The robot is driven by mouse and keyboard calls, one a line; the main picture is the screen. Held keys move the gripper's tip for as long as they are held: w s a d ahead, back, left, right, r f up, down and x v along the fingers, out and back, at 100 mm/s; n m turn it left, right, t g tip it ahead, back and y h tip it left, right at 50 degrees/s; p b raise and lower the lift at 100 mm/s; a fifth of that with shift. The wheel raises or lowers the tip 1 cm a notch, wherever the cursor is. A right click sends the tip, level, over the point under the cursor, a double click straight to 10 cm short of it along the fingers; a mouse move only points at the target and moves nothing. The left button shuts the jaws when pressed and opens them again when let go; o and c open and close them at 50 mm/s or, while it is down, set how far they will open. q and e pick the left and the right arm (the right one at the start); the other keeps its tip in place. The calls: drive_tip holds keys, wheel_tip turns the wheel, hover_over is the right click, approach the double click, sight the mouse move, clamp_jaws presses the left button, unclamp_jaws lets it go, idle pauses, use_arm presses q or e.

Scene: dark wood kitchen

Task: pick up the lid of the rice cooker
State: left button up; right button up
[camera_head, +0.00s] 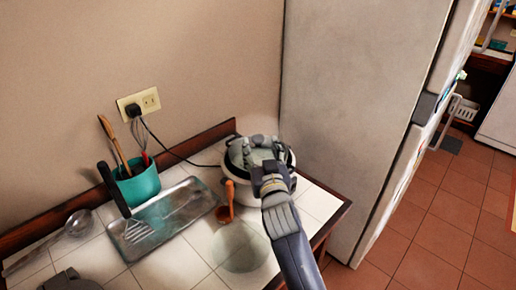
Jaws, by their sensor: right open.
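The rice cooker (289,158) is a round, pale pot with a dark rim at the right back of the tiled counter, beside the fridge. My right gripper (252,148) is over its top, with open fingers spread across the opening. A faint, see-through dome shape shows above the fingers; it may be the glass lid, but its edge is hard to make out. The gripper hides much of the cooker's top, so I cannot tell whether the fingers touch the lid. A grey part of my left arm shows at the bottom left; its fingers cannot be made out.
An orange ladle (227,211) is just left of the cooker. A metal tray (190,203) with a spatula (122,204), a teal utensil pot (139,185) and a strainer (78,223) are farther left. A pale green round patch (240,248) lies in front. The fridge (350,100) blocks the right.

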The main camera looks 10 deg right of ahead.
sight(259, 141)
drive_tip(key=w, duration=0.5)
drive_tip(key=shift+d+p, duration=0.1)
drive_tip(key=shift+p, duration=0.3)
drive_tip(key=shift+w, duration=0.25)
drive_tip(key=c, duration=0.9)
clamp_jaws()
use_arm(q)
drive_tip(key=shift+w+r, duration=0.25)
drive_tip(key=shift+w, duration=0.25)
drive_tip(key=shift+w+r, duration=0.25)
drive_tip(key=shift+w, duration=0.25)
